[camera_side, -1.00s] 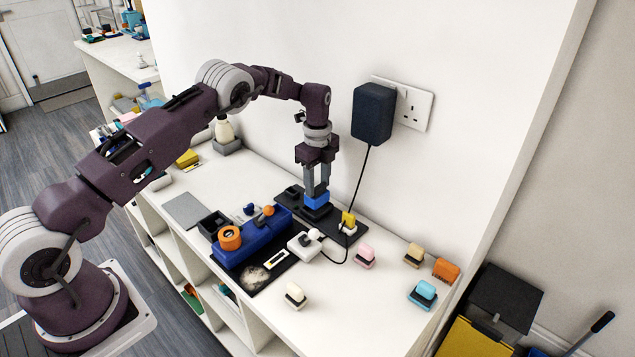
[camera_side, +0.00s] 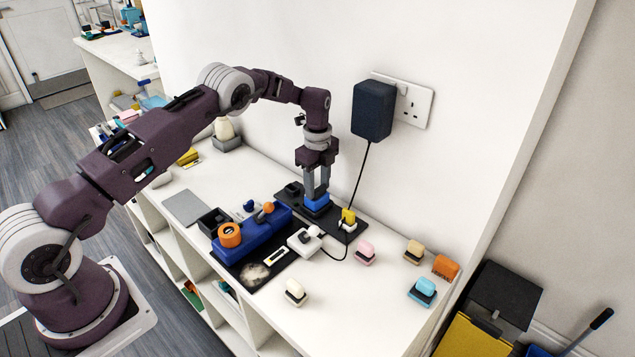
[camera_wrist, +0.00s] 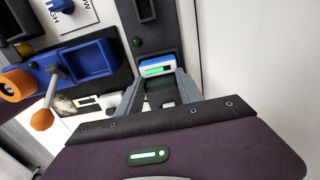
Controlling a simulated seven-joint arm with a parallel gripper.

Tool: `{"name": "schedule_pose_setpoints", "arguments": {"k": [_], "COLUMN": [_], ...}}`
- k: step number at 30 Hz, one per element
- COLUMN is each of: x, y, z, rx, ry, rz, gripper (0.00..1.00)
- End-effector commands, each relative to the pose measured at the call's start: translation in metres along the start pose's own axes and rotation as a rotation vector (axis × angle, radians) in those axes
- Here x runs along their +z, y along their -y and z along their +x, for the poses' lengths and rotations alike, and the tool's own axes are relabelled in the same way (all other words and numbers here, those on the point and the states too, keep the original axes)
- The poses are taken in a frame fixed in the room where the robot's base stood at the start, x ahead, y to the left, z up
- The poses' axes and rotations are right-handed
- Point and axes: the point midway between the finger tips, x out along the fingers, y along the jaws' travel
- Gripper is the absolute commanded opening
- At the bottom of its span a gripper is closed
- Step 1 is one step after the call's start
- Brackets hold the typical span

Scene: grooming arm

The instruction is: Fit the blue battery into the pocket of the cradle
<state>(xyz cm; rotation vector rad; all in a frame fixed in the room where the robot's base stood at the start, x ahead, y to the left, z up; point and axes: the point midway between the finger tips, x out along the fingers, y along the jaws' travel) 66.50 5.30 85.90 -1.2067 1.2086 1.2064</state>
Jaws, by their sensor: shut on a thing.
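The blue battery (camera_side: 317,204) is upright between the fingers of my gripper (camera_side: 317,194), low over the dark board by the wall. In the wrist view the battery (camera_wrist: 157,64), with a pale face and a green strip, sits between the two grey fingertips (camera_wrist: 158,76). My gripper is shut on it. The black cradle (camera_side: 316,214) is directly under the battery and mostly hidden by it. The battery's lower end is at or in the cradle's pocket; I cannot tell how deep.
A dark board (camera_side: 345,231) lies under the cradle, with a yellow plug (camera_side: 348,216) on it. A blue tray (camera_side: 245,240) with an orange roll stands left. A black cable hangs from the wall adapter (camera_side: 372,110) close right of my gripper. Several small coloured blocks stand front right.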

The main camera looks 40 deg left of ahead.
Motion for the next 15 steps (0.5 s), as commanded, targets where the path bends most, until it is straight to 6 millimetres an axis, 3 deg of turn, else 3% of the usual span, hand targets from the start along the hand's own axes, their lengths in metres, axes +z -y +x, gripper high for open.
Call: {"name": "schedule_pose_setpoints", "arguments": {"k": [13, 14, 15], "x": [0.0, 0.0, 0.0], "y": [0.0, 0.0, 0.0], "z": [0.011, 0.011, 0.011], "rx": [0.001, 0.0, 0.0], "ry": [-0.001, -0.001, -0.001], "rz": [0.0, 0.0, 0.0], "gripper": [0.0, 0.47, 0.55]}}
